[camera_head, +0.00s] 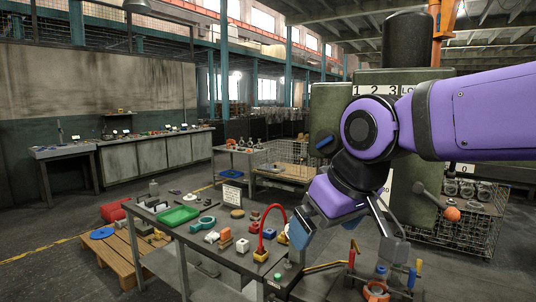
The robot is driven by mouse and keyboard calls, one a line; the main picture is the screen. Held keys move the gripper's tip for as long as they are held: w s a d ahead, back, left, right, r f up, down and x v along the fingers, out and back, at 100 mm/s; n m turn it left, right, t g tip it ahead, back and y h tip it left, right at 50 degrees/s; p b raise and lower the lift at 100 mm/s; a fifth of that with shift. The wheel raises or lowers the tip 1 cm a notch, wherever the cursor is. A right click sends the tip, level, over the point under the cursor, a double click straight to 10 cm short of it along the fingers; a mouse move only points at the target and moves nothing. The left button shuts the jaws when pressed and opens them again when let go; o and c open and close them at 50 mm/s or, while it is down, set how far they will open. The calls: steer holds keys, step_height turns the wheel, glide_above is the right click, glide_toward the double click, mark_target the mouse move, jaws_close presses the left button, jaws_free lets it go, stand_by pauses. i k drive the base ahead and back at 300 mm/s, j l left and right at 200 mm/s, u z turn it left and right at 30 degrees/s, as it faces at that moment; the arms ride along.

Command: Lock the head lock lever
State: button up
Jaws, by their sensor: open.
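A green machine column and head (330,105) stands at the right behind my arm. A strip marked 1 2 3 and part of a further word (378,90) runs along its upper front. A dark lever with an orange ball end (452,214) sticks out low on the right. I cannot tell which of these is the head lock lever. My gripper (348,238) hangs below my purple arm in front of the machine, open, fingers apart, with nothing seen between them. My arm hides much of the machine's front.
A workbench (165,240) at lower left holds a green tray (178,216), a red hooped part (268,232) and several small coloured parts. Small levers with coloured grips (412,277) stand at lower right. Wire baskets of castings (470,230) stand behind. A wooden pallet (120,262) lies on the left floor.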

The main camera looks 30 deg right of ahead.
mark_target(451, 213)
steer(key=z, duration=1.4)
